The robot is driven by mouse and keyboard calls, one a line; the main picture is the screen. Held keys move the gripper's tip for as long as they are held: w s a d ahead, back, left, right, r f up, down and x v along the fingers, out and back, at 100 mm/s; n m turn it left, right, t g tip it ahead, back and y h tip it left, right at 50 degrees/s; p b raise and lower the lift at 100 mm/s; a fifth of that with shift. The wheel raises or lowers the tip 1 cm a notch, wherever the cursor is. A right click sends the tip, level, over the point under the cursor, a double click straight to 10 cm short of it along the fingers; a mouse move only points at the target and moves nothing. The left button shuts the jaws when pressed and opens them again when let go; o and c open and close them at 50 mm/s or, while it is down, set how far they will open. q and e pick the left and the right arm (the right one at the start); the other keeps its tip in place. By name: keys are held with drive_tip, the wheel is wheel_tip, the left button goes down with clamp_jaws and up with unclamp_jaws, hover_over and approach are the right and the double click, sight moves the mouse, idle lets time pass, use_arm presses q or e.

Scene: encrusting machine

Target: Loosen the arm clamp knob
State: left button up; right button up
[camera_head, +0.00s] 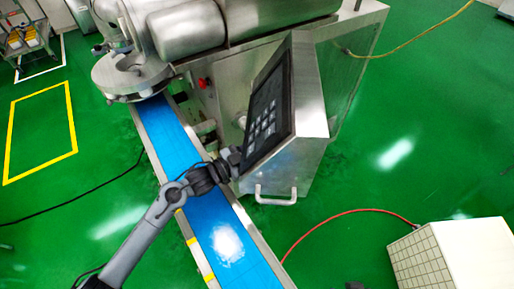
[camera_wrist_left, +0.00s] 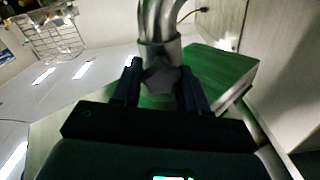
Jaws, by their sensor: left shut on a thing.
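In the left wrist view the dark, faceted arm clamp knob (camera_wrist_left: 161,79) sits between the two black fingers of my left gripper (camera_wrist_left: 160,88), which are shut on it. A shiny metal cylinder (camera_wrist_left: 160,54) with curved pipes rises right behind the knob. In the head view my left arm reaches in from the bottom left, and its gripper (camera_head: 234,158) is at the left side of the control panel (camera_head: 268,105), above the blue conveyor. The knob is hidden there behind the gripper and panel. My right gripper is not in view.
The blue conveyor belt (camera_head: 180,145) runs under my left arm. The panel housing has a metal handle (camera_head: 276,198) at its bottom. A red button (camera_head: 202,83) is on the steel machine.

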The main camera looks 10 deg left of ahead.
use_arm(q)
drive_tip(key=n+p, duration=0.6)
drive_tip(key=shift+w+r+p, duration=0.15)
drive_tip(key=shift+r+p, duration=0.1)
drive_tip(key=shift+p, duration=0.15)
drive_tip(key=n+p, duration=0.3)
drive_tip(key=shift+a+f+n, duration=0.1)
drive_tip(key=shift+n, duration=0.2)
drive_tip(key=n+p, duration=0.2)
drive_tip(key=n, duration=0.1)
drive_tip(key=shift+f+n, duration=0.1)
drive_tip(key=shift+n, duration=0.3)
drive_tip(key=n+p, duration=0.1)
drive_tip(key=n, duration=0.2)
drive_tip(key=shift+w+n+p, duration=0.1)
drive_tip(key=shift+n+p, duration=0.2)
drive_tip(key=shift+p, duration=0.1)
drive_tip(key=n+p, duration=0.1)
drive_tip(key=n, duration=0.2)
drive_tip(key=shift+f+n, duration=0.15)
drive_tip(key=shift+n, duration=0.15)
drive_tip(key=n+p, duration=0.1)
drive_tip(key=n, duration=0.4)
drive_tip(key=shift+f, duration=0.15)
drive_tip(key=shift+f+n+p, duration=0.1)
drive_tip(key=shift+n+p, duration=0.35)
drive_tip(key=shift+n, duration=1.15)
